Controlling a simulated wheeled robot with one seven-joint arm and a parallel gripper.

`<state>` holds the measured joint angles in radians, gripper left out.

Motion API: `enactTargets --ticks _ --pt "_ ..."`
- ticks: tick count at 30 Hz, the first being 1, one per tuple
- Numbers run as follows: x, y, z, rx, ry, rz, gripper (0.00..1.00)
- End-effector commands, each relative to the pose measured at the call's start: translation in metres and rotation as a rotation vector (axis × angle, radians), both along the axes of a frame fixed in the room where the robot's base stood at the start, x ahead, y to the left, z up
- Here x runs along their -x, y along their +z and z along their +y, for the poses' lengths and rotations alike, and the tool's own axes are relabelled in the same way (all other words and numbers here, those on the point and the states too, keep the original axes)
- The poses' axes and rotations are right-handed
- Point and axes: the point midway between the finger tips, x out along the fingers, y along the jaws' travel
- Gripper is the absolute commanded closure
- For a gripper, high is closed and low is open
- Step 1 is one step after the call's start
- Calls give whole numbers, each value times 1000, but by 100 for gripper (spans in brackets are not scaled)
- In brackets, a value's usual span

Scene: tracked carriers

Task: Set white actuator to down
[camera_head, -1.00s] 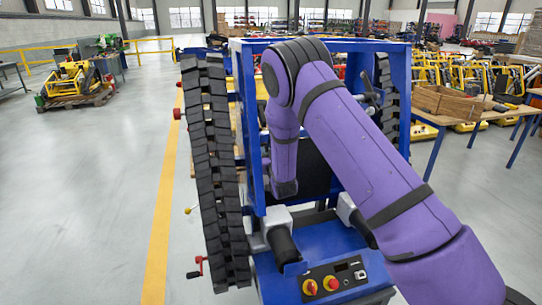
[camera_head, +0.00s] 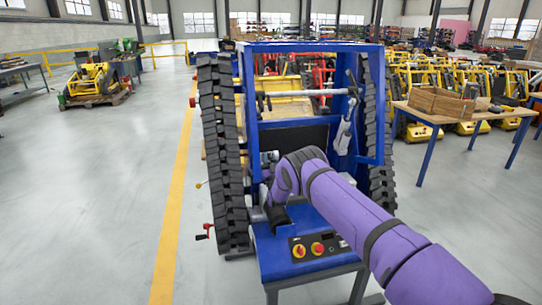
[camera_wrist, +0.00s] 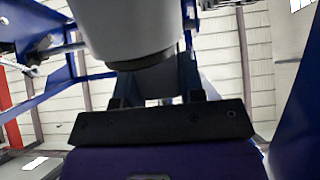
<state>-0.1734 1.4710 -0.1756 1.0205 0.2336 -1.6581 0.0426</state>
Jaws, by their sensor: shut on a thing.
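In the wrist view, a thick light grey-white cylinder with a dark end ring (camera_wrist: 125,30), which looks like the white actuator, fills the upper middle, close to my gripper (camera_wrist: 158,98). The two dark fingers stand up from a black bar and are shut on a part below the cylinder; the exact contact is partly hidden. In the head view my purple arm reaches low into the blue carrier frame (camera_head: 310,47), at its left side. Another pale, slanted cylinder (camera_head: 345,132) stands at the frame's right side.
Black tracks (camera_head: 222,150) flank the blue frame. A control panel with red-and-yellow knobs (camera_head: 317,248) is at the front, close under my arm. A red crank handle (camera_head: 203,233) sticks out at the left. A table with a wooden crate (camera_head: 440,102) is at right.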

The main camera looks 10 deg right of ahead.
Motion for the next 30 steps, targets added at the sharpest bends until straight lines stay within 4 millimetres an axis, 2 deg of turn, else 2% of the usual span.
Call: enactTargets --ticks 9,26,27,30 --pt "3 -17 0 -1 -1 -94 100" --pt "3 -20 0 1 -1 -117 100" --pt "3 -20 0 1 -1 -117 59" --pt "3 -19 0 1 -1 -117 38"
